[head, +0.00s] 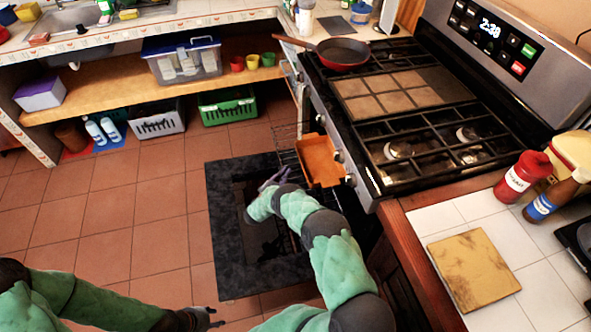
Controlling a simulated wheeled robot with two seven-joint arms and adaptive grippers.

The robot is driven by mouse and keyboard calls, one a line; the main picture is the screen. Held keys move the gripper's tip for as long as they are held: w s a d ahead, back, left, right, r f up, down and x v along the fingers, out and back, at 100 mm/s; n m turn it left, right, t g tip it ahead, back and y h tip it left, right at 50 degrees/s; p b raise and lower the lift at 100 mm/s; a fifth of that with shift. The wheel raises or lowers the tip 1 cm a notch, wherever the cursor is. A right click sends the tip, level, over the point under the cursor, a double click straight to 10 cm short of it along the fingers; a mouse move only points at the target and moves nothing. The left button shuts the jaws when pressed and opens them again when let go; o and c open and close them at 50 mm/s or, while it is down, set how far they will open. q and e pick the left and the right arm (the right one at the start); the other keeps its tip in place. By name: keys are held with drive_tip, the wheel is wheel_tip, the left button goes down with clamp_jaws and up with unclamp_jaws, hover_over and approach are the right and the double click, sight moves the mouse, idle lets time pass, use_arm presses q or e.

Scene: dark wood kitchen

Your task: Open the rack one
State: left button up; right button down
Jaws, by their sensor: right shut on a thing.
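The oven's dark door (228,270) is folded down open over the floor. A wire rack (287,133) shows at the oven mouth, standing out past the oven front, with an orange-brown tray (320,163) beside its wires. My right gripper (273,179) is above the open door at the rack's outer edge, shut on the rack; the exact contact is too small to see. My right forearm hides part of the door and rack. My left gripper (212,317) is low in the view, left of the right arm, with its fingers apart and empty.
A red pan (342,52) sits on the stove (440,75). The right counter holds a red bottle (522,177), a sauce bottle (550,200) and a wooden board (472,270). Shelves with bins stand at the back. The tiled floor (110,225) left of the door is clear.

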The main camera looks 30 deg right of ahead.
use_arm(q)
drive_tip(key=shift+w+d+f, duration=0.1)
drive_tip(key=shift+w+f, duration=0.05)
drive_tip(key=shift+w, duration=0.15)
use_arm(e)
drive_tip(key=shift+w+a+f, duration=0.1)
drive_tip(key=shift+w+a, duration=0.05)
drive_tip(key=shift+a, duration=0.35)
drive_tip(key=shift+w+a+f, duration=0.1)
drive_tip(key=shift+a, duration=0.4)
drive_tip(key=c, duration=1.2)
unclamp_jaws()
drive_tip(key=shift+r, duration=0.1)
drive_tip(key=shift+c, duration=0.2)
drive_tip(key=v, duration=1.2)
drive_tip(key=shift+w, duration=0.1)
